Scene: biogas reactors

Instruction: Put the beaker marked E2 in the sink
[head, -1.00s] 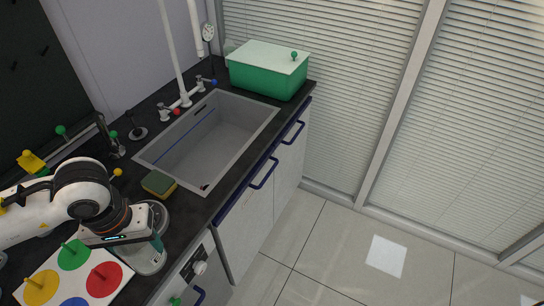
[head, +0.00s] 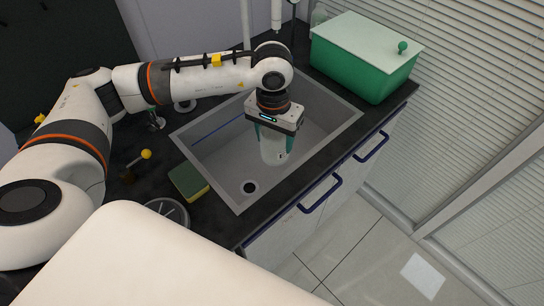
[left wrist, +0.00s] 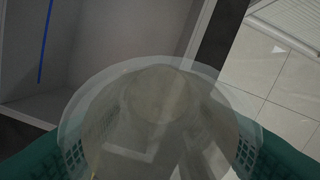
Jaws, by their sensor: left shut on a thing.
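The beaker (head: 272,152) is clear and pale, with a dark mark low on its side that is too small to read fully. My left gripper (head: 274,136) is shut on it, its teal fingers on either side. In the left wrist view the beaker's round rim (left wrist: 160,80) fills the lower middle between the teal finger pads. The grey sink (head: 222,162) lies behind and below the beaker in the head view. The beaker appears within the sink's outline, roughly upright; its height above the sink floor is hard to tell. My right gripper is not in view.
A green box with a pale lid (head: 362,62) stands right of the sink. A green and yellow sponge (head: 188,182) lies at the sink's left edge. A round grey plate (head: 166,212) sits nearer. A blue handle (head: 320,194) juts from the cabinet front.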

